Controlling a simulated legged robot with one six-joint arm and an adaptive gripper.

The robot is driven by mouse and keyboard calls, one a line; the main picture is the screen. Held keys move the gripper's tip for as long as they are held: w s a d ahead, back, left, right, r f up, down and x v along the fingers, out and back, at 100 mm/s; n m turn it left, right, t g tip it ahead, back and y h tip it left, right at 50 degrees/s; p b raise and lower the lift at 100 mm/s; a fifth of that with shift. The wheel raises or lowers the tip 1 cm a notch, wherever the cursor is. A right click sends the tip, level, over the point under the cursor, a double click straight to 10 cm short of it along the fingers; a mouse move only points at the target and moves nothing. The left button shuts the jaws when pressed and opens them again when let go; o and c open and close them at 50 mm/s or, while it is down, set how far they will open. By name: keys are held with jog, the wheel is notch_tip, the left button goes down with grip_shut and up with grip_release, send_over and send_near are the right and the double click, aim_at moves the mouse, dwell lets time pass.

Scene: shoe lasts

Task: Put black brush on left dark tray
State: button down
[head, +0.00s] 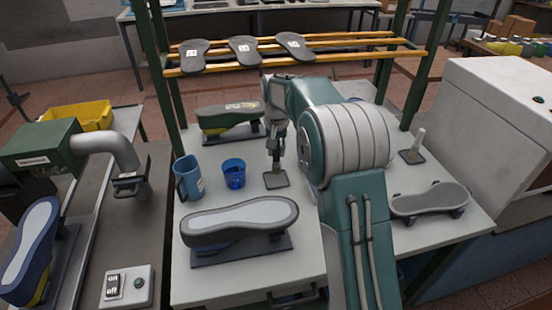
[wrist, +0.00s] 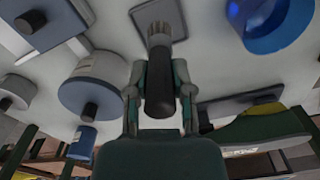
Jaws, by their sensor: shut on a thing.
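My gripper (head: 277,148) points down over the left dark tray (head: 276,181), a small flat square on the white table. In the wrist view my gripper (wrist: 160,88) is shut on the black brush (wrist: 160,80), with one finger on each side of its dark handle. The brush's pale bristles point away from the palm and overlap the dark tray (wrist: 170,12) in that view. I cannot tell whether the bristles touch the tray. In the head view the brush is mostly lost among the fingers.
A blue cup (head: 233,174) and blue mug (head: 188,178) stand left of the tray. A grey-soled shoe last (head: 240,215) lies in front, a green one (head: 230,116) behind. Another dark tray (head: 412,157) with a white upright piece is at right. A shoe rack (head: 330,64) spans the back.

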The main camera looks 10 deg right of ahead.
aim_at(276, 159)
jog(key=shift+w+d+f, duration=0.1)
jog(key=shift+w+f, duration=0.35)
jog(key=shift+f, duration=1.55)
jog(key=c, duration=0.5)
grip_release()
jog(key=shift+f, duration=0.1)
